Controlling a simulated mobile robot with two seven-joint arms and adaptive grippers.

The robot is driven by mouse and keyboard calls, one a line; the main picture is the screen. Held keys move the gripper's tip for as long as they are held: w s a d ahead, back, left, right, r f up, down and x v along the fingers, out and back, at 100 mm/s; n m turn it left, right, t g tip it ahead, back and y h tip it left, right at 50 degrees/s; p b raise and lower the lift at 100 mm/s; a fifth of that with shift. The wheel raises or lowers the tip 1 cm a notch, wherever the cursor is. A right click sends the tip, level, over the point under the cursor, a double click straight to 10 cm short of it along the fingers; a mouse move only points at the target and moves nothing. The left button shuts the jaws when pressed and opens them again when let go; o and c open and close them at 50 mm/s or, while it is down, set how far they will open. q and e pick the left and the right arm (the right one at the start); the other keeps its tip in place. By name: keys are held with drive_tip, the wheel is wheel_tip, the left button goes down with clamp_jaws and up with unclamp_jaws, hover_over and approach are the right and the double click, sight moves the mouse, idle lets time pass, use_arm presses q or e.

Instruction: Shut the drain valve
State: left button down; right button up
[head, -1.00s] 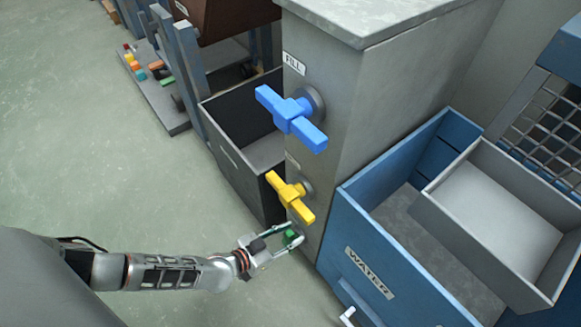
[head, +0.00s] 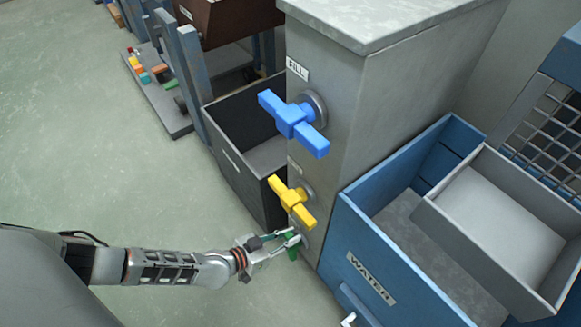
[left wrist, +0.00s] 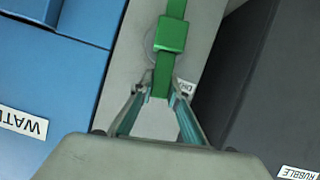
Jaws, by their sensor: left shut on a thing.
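The green drain valve handle (head: 292,254) is low on the grey cabinet's front, below the yellow valve, and mostly hidden by my gripper in the head view. In the left wrist view the green handle (left wrist: 170,38) is a bar with a square hub, running up and down the picture. A partly covered label (left wrist: 187,88) beside it starts with "DR". My left gripper (head: 294,240) reaches it from the left. In the left wrist view my left gripper (left wrist: 164,88) is shut on the near end of the bar, one finger on each side. My right gripper is not in view.
A blue fill valve (head: 293,122) and a yellow valve (head: 292,201) stick out above on the cabinet (head: 345,100). A blue WATER bin (head: 372,255) stands close on the right, with a grey tray (head: 500,215) on it. A dark bin (head: 235,165) stands left.

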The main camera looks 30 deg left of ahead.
use_arm(q)
drive_tip(key=shift+w+a+f+n+h, duration=0.15)
drive_tip(key=shift+a+n+h, duration=0.1)
drive_tip(key=shift+a+n, duration=0.2)
drive_tip(key=shift+w+a+f+n+h, duration=0.1)
drive_tip(key=shift+a+n+h, duration=0.15)
drive_tip(key=shift+a+n, duration=0.15)
drive_tip(key=shift+w+a+f+n+g+h, duration=0.1)
drive_tip(key=shift+a+f+n+g+h, duration=0.1)
drive_tip(key=shift+a+n+h, duration=0.25)
drive_tip(key=shift+w+a+f+n+g+h, duration=0.15)
drive_tip(key=shift+f+n+h, duration=0.1)
drive_tip(key=shift+n, duration=0.35)
drive_tip(key=c, duration=1.9)
unclamp_jaws()
drive_tip(key=shift+r, duration=0.1)
drive_tip(key=v, duration=1.2)
